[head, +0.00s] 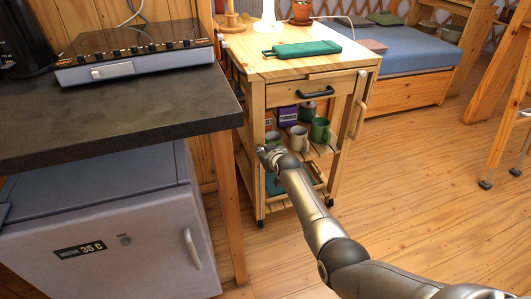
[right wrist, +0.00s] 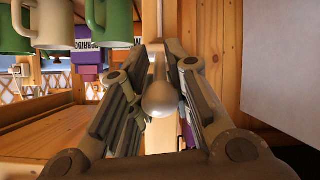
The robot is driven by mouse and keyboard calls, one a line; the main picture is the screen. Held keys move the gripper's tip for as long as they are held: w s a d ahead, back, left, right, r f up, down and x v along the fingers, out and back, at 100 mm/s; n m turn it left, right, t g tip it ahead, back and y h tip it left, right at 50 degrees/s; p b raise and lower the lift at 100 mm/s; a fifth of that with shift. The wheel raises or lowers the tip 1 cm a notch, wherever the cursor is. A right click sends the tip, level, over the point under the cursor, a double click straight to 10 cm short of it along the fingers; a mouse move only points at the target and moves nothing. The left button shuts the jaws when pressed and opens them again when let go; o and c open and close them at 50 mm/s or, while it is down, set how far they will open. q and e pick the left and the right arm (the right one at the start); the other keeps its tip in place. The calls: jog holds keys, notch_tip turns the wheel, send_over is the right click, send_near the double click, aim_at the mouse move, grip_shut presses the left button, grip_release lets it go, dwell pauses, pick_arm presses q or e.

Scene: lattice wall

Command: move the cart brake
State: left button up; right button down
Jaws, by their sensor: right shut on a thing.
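The wooden cart (head: 322,76) stands past the dark counter, with a drawer, a black handle and open shelves. My right gripper (head: 266,153) is at the cart's near left leg, below the drawer. In the right wrist view a pale lever with a round knob, which looks like the cart brake (right wrist: 160,98), lies between the fingers of the right gripper (right wrist: 158,82). The fingers are shut on it. In the head view the gripper hides the brake, so its angle cannot be told there. My left gripper is not in view.
Mugs (head: 320,130) stand on the cart's shelf close by the right gripper. A teal case (head: 302,49) lies on the cart top. The counter (head: 120,112) and a grey fridge (head: 110,240) stand at left. The wooden floor (head: 430,180) to the right is clear.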

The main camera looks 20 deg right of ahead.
jog(key=shift+w+r+g+p, duration=0.25)
jog(key=shift+r+g+p, duration=0.2)
jog(key=shift+g+p, duration=0.05)
jog(key=shift+w+r+g, duration=0.2)
jog(key=shift+r+g, duration=0.05)
jog(key=shift+g, duration=0.35)
jog(key=shift+w+r+g, duration=0.1)
jog(key=shift+w+g, duration=0.05)
jog(key=shift+g, duration=0.15)
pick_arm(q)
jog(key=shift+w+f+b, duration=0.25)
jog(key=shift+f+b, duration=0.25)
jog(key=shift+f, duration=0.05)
pick_arm(e)
jog(key=shift+w+r+g, duration=0.25)
jog(key=shift+r+g, duration=0.05)
jog(key=shift+g, duration=0.4)
jog(key=c, duration=1.5)
grip_release()
